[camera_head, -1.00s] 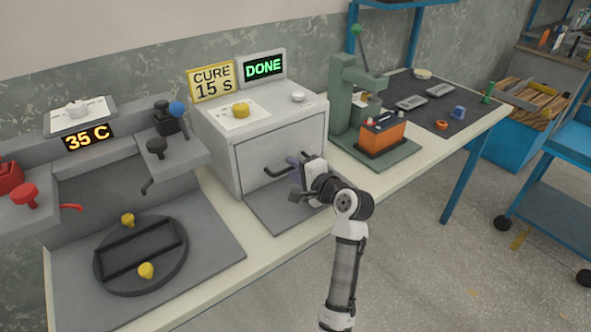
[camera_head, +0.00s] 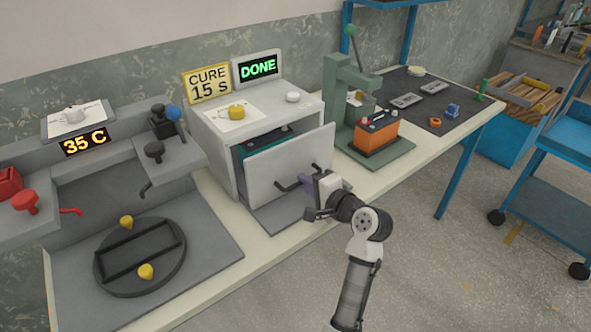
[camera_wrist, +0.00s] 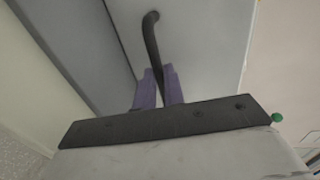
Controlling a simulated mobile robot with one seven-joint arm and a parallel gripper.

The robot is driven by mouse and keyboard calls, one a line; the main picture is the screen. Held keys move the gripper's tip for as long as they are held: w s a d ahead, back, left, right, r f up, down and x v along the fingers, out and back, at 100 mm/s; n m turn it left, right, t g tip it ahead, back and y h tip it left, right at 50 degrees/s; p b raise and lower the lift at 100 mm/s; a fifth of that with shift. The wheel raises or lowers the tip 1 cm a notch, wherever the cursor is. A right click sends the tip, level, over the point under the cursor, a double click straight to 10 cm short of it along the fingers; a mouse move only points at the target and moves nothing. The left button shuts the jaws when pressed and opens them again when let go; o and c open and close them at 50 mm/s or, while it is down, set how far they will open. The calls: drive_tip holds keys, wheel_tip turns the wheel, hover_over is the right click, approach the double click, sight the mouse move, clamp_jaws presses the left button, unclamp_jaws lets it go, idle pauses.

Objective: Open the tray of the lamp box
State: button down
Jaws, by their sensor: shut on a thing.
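The lamp box (camera_head: 221,148) is a light grey cabinet on the bench, with a lit green "DONE" display above it. Its tray front (camera_head: 287,163) stands out from the box, and a dark teal thing (camera_head: 265,143) shows in the gap behind it. My gripper (camera_head: 308,182) is at the dark bar handle (camera_head: 285,188) on the tray front. In the wrist view, my purple fingers (camera_wrist: 160,90) are shut on the handle (camera_wrist: 152,42), one on each side of it.
A green press (camera_head: 345,100) with an orange battery (camera_head: 376,136) stands right of the box. A turntable fixture (camera_head: 142,280) with yellow knobs is at the left. Open floor lies in front of the bench, with a blue cart (camera_head: 550,205) at the right.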

drive_tip(key=f+p+v, duration=0.1)
drive_tip(key=p+v, duration=0.1)
drive_tip(key=v, duration=0.6)
drive_tip(key=shift+s+d+f, duration=0.3)
drive_tip(key=shift+s+f, duration=0.05)
drive_tip(key=shift+s, duration=0.1)
drive_tip(key=c, duration=1.5)
unclamp_jaws()
drive_tip(key=b+v, duration=0.2)
drive_tip(key=v, duration=1.1)
drive_tip(key=shift+s+d, duration=0.2)
drive_tip(key=shift+s, duration=0.1)
